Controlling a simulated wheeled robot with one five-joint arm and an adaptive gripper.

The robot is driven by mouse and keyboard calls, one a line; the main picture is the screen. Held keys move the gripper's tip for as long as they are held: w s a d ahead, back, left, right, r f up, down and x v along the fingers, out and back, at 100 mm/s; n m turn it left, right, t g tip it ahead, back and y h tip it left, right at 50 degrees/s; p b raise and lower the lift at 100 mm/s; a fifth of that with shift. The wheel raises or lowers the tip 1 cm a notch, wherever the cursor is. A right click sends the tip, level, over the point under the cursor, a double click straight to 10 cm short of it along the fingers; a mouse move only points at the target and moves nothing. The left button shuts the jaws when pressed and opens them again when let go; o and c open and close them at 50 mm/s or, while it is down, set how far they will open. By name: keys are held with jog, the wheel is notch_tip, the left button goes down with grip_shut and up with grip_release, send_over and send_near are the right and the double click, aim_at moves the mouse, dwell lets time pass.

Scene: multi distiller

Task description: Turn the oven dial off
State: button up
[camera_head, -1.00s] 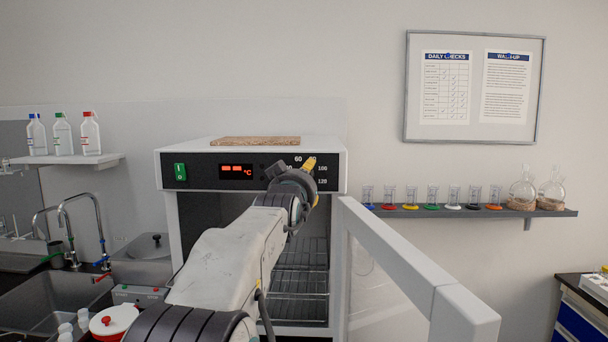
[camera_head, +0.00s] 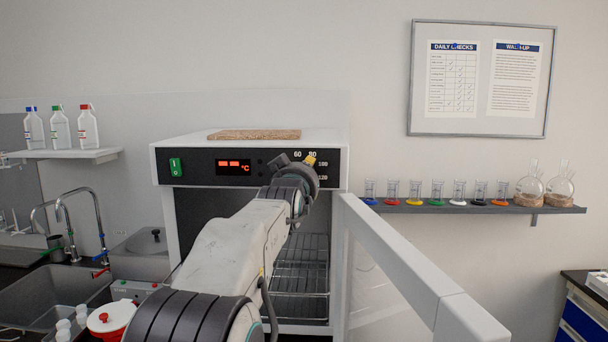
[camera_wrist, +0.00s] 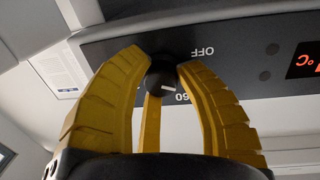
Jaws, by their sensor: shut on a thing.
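The oven (camera_head: 250,140) is a white box with a black control panel, and its door (camera_head: 400,265) stands open to the right. The dial (camera_wrist: 163,78) is a small dark knob with a short white mark, seen in the wrist view between the printed OFF and 60. My gripper (camera_wrist: 163,66) has its yellow fingers shut on the dial, one on each side. In the head view my gripper (camera_head: 297,162) is at the panel's right part and hides the dial. Which label the mark points at is unclear.
A red display (camera_head: 233,167) and a green switch (camera_head: 176,167) are on the panel's left. Wire racks (camera_head: 300,270) show inside the oven. A shelf (camera_head: 470,208) of glassware is at right.

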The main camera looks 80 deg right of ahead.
grip_shut()
jog(key=shift+f+b, duration=0.2)
jog(key=shift+b, duration=0.5)
jog(key=shift+f+n+b, duration=0.1)
jog(key=shift+n+b, duration=0.3)
jog(key=shift+b, duration=0.15)
jog(key=shift+n+b, duration=0.6)
jog(key=shift+b, duration=0.4)
jog(key=shift+r+n+h+b, duration=0.15)
jog(key=shift+n+b, duration=0.45)
jog(key=shift+n, duration=0.35)
jog(key=shift+r+n+h+b, duration=0.15)
jog(key=shift+n+b, duration=0.4)
jog(key=shift+n, duration=0.4)
jog(key=shift+f, duration=0.1)
